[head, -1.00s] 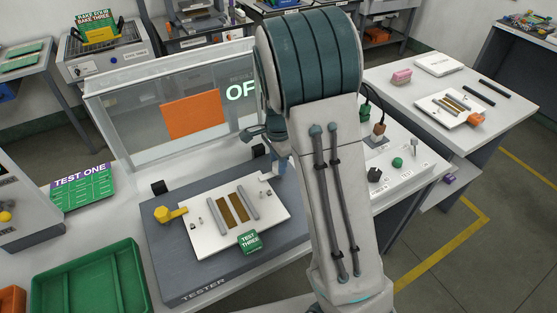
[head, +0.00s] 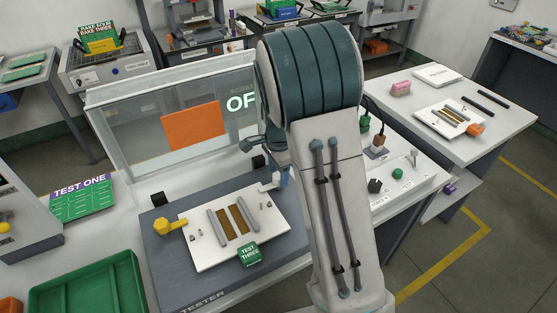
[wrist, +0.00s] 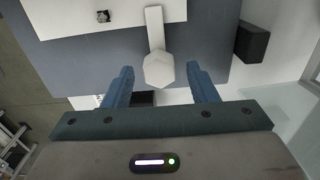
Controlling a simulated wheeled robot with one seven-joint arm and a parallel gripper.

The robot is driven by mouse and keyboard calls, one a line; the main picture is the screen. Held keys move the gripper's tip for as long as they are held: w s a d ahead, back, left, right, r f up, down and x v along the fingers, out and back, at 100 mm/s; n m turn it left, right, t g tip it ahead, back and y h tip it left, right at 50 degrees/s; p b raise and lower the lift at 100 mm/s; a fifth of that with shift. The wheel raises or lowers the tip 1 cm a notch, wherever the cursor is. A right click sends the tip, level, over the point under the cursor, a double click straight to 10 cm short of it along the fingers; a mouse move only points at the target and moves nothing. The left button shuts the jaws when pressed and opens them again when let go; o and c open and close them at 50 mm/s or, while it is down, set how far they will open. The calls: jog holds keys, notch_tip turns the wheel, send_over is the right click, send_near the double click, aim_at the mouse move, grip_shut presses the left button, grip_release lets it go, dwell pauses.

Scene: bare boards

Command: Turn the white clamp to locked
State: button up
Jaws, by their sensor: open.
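The white clamp shows in the wrist view as a six-sided knob (wrist: 158,69) with a flat arm that reaches up the picture over the edge of the white board. In the head view the white clamp (head: 268,186) is at the board's upper right corner, partly hidden by my arm. My gripper (wrist: 160,80) is open, with one blue finger on each side of the knob and gaps between. I cannot tell if the fingertips are level with it.
A yellow clamp (head: 168,225) is at the board's left. A clear shield with an orange panel (head: 193,125) stands behind the tester. Black blocks (wrist: 252,42) flank the work area. A green tray (head: 90,285) lies at the lower left.

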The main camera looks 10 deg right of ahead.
aim_at(278, 176)
notch_tip(278, 176, up, 14)
jog(key=b, duration=0.1)
jog(key=shift+f, duration=0.25)
jog(key=s+r+n+t, duration=0.1)
jog(key=s+r+n, duration=0.1)
jog(key=s+n, duration=0.5)
jog(key=s, duration=0.4)
jog(key=shift+s+d+r+t+y, duration=0.15)
jog(key=shift+d+r+t+y, duration=0.15)
jog(key=shift+r+y, duration=0.1)
jog(key=s+n, duration=0.2)
jog(key=s, duration=0.1)
jog(key=s+f+n+t, duration=0.1)
jog(key=s+n, duration=0.2)
jog(key=s, duration=0.1)
jog(key=s+f+n, duration=0.1)
jog(key=s+n, duration=0.2)
jog(key=s, duration=0.1)
jog(key=shift+t+h, duration=0.3)
jog(key=shift+h, duration=0.1)
jog(key=shift+c, duration=0.3)
jog(key=shift+s+f, duration=0.1)
jog(key=shift+s, duration=0.15)
jog(key=c, duration=0.3)
jog(key=shift+a, duration=0.15)
